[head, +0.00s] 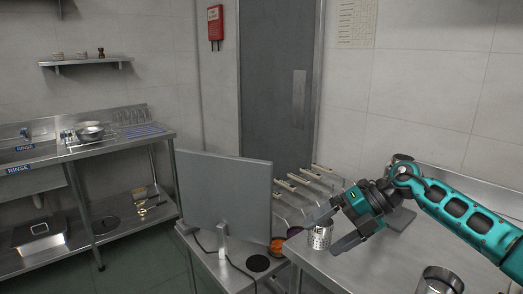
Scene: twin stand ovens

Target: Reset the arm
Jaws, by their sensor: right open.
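My right arm comes in from the right edge in teal and black. My right gripper (326,231) is open, with its dark fingers pointing left and down above the left part of the steel table (375,264). A perforated metal cup (320,238) shows between or behind the fingers; I cannot tell whether they touch it. Nothing is clearly held. My left gripper is not in view.
A grey upright panel (225,197) stands left of the table. Wire racks (312,178) with pale handles are behind the gripper. A metal container (440,280) stands at the front right. A sink counter (120,143) is far left, with open floor before it.

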